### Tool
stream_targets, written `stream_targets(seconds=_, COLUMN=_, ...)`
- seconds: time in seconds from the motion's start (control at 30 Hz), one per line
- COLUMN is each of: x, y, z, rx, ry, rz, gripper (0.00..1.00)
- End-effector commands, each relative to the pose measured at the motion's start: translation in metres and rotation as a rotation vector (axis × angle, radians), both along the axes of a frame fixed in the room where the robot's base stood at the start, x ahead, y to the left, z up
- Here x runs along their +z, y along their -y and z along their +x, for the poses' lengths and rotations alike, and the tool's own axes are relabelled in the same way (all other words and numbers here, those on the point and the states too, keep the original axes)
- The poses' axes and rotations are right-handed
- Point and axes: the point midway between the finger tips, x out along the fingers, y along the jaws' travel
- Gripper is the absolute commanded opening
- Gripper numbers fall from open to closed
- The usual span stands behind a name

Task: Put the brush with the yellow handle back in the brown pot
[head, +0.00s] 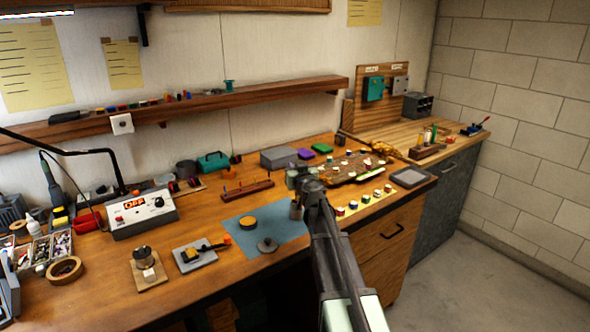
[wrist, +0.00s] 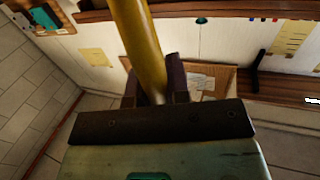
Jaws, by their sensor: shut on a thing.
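My gripper (wrist: 160,92) is shut on the yellow handle (wrist: 139,40) of the brush in the wrist view. The handle leans slightly and runs up out of the top of that picture; the brush's bristles are not visible. In the head view, my gripper (head: 296,178) is above the bench, near the right edge of the blue mat (head: 238,223). The brush cannot be made out there. A small brownish-grey cylinder (head: 296,210) shows just below my gripper; I cannot tell whether it is the brown pot. No other brown pot is clear.
Several small paint pots (head: 366,199) are to the right, before a cluttered brown board (head: 345,172). A shelf (head: 200,107) runs along the wall.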

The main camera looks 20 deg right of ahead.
Motion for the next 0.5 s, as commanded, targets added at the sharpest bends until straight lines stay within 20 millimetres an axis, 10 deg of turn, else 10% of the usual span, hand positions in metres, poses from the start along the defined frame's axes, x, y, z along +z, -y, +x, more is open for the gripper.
stream_targets(seconds=0.5, x=-0.017, y=0.000, z=0.000, rx=0.000, ry=0.000, rz=0.000, gripper=0.00)
